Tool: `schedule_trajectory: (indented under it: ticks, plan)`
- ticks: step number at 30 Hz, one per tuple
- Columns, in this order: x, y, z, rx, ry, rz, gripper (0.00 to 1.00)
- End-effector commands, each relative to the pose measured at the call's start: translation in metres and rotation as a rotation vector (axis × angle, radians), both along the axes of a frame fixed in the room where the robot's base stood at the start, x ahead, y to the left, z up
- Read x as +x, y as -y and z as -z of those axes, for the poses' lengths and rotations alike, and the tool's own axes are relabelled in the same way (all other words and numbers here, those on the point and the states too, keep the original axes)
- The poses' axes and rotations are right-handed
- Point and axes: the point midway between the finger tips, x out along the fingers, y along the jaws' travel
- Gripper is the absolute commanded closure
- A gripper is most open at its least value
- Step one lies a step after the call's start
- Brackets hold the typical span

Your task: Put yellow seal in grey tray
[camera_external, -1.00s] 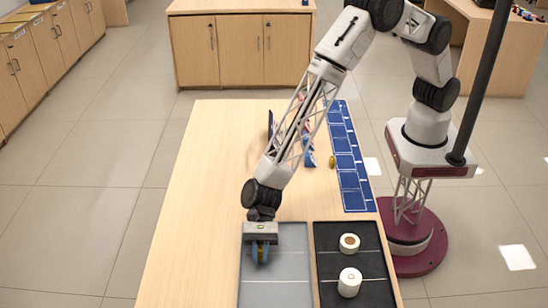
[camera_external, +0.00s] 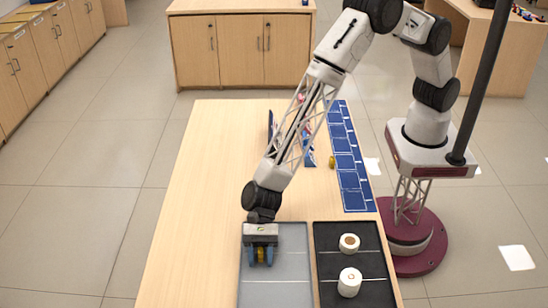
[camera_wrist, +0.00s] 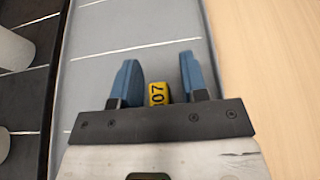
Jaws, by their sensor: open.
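The yellow seal (camera_wrist: 158,93), marked with black digits, is in the grey tray (camera_wrist: 88,75), between the two blue fingers of my gripper (camera_wrist: 160,85) in the wrist view. A gap shows between the seal and each finger. In the external view my gripper (camera_external: 261,256) is open low over the upper left part of the grey tray (camera_external: 275,291). The yellow seal (camera_external: 260,255) shows between its fingers there. I cannot tell exactly how the seal rests on the tray floor.
A black tray (camera_external: 331,292) with two white rolls (camera_external: 349,281) stands right of the grey tray. A blue strip of squares (camera_external: 349,178) lies along the table's right side, with a small yellow item (camera_external: 332,161) beside it. The table's left side is clear.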

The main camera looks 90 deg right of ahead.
Motion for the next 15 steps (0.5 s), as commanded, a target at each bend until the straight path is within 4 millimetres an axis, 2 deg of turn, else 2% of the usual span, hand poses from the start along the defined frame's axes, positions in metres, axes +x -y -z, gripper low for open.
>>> schedule_trajectory:
  ticks: [8, 15]
  plan:
    - [0.0, 0.006, -0.006, 0.0, 0.0, 0.001, 0.6]
    - [0.0, 0.028, -0.016, 0.001, 0.001, 0.001, 0.6]
